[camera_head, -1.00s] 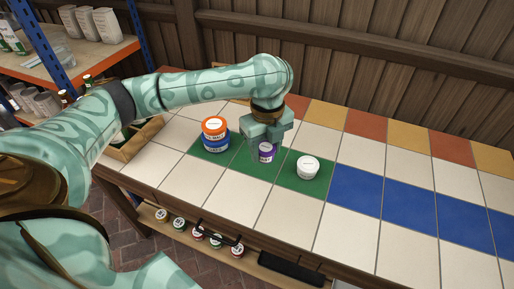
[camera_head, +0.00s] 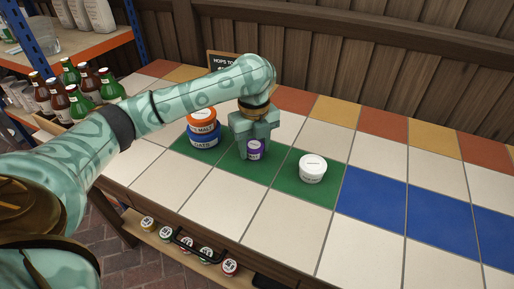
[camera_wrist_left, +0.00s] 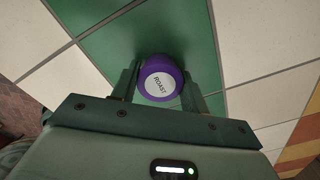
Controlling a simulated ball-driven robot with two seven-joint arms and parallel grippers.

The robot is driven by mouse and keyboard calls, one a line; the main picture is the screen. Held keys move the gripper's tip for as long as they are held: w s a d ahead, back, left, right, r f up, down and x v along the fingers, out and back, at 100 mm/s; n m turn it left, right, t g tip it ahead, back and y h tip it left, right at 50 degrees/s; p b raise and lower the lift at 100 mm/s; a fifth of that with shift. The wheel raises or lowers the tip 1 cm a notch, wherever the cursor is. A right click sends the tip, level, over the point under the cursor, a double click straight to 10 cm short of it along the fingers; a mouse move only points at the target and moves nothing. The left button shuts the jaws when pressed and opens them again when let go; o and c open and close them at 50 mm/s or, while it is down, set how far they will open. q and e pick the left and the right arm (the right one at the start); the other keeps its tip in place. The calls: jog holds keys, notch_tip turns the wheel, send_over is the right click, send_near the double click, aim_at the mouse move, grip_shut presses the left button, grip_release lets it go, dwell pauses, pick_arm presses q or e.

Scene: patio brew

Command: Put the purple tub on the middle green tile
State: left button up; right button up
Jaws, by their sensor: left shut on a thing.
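The purple tub (camera_head: 255,150) with a white label is between the fingers of my left gripper (camera_head: 254,148), over the middle green tile (camera_head: 232,168). In the left wrist view its round lid reading "ROAST" (camera_wrist_left: 160,84) shows between the two fingers, with green around it. My left gripper is shut on it. I cannot tell whether the tub touches the tile. My right gripper is not in view.
On the left green tile an orange-lidded tub (camera_head: 201,120) is stacked on a blue tub (camera_head: 204,139). A white tub (camera_head: 312,168) stands on the right green tile. Blue tiles (camera_head: 375,196) lie further right, bare. Bottles (camera_head: 76,101) stand at the left.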

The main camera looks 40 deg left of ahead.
aim_at(254, 145)
pick_arm(q)
jog(key=o, duration=1)
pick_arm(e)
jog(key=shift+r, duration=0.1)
pick_arm(q)
jog(key=shift+r, duration=0.2)
notch_tip(254, 145, up, 6)
jog(key=p, duration=0.4)
jog(key=shift+p, duration=0.3)
notch_tip(254, 145, up, 6)
jog(key=p, duration=0.4)
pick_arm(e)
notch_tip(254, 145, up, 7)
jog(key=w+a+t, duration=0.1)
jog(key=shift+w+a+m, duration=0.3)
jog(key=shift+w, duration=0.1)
pick_arm(q)
jog(key=shift+f, duration=0.15)
